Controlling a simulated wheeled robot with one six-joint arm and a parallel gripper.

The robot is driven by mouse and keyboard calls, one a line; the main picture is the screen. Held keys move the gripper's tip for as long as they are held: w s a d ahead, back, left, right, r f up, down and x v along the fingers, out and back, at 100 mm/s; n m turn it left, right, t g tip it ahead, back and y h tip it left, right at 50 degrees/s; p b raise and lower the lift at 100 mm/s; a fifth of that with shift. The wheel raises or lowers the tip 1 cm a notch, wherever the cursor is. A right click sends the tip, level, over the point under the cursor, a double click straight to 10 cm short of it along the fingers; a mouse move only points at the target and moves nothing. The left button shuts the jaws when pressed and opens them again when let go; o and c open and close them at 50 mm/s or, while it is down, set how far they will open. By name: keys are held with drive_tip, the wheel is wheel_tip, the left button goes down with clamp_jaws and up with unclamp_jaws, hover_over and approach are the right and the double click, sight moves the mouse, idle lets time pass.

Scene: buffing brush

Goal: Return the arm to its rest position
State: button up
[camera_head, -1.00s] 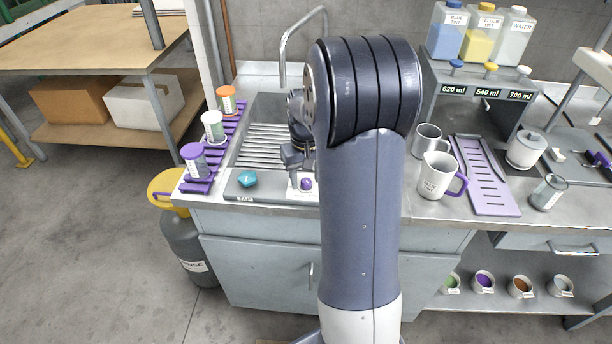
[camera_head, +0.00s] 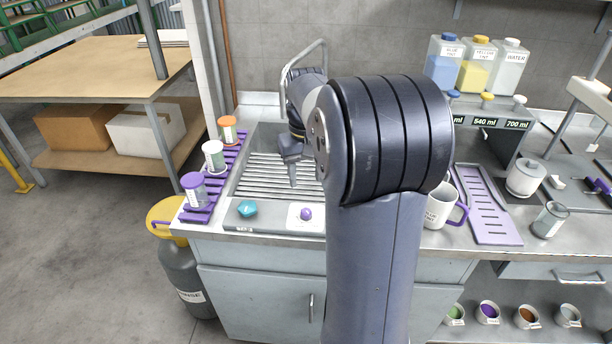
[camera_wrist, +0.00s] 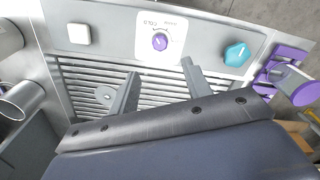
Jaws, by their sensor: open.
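My gripper (camera_head: 291,172) hangs over the ribbed sink grate (camera_head: 262,170) in the head view, and my large arm link hides what lies to its right. In the wrist view my gripper (camera_wrist: 157,85) shows two fingers spread apart with nothing between them. Beyond the fingertips is a purple knob (camera_wrist: 160,42) on a white plate, and a teal knob (camera_wrist: 237,53) sits to its right. The fingers appear apart from both knobs.
A purple rack (camera_head: 213,190) with several capped jars stands left of the sink. A white mug (camera_head: 440,206) and a lilac slotted tray (camera_head: 487,205) are right of my arm. Tint bottles (camera_head: 478,65) stand at the back right. A tall tap (camera_head: 285,75) rises behind the sink.

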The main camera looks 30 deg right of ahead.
sight(306, 211)
wheel_tip(306, 211, down, 11)
drive_tip(key=shift+r, duration=0.15)
idle(0.4)
idle(0.5)
